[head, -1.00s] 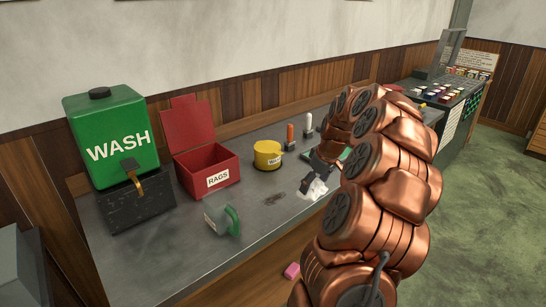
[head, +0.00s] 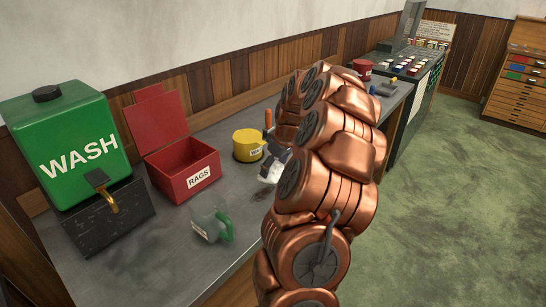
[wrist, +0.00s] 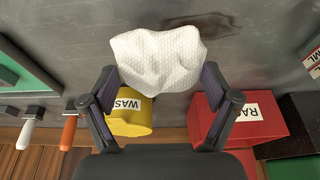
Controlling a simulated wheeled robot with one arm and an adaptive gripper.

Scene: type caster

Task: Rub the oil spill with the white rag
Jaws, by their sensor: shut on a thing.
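The white rag (wrist: 158,58) is pinched between the fingertips of my gripper (wrist: 157,84), which is shut on it. In the head view the rag (head: 271,172) is a small white patch at my gripper (head: 278,158), partly hidden by my arm. The oil spill (wrist: 214,26) is a dark smear on the grey bench top, just above and right of the rag in the wrist view. In the head view the spill (head: 258,193) shows below the rag, partly covered by my arm. I cannot tell whether the rag touches the bench.
A green WASH tank (head: 68,150) is at the left. The bench top (wrist: 265,50) beyond the spill is bare.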

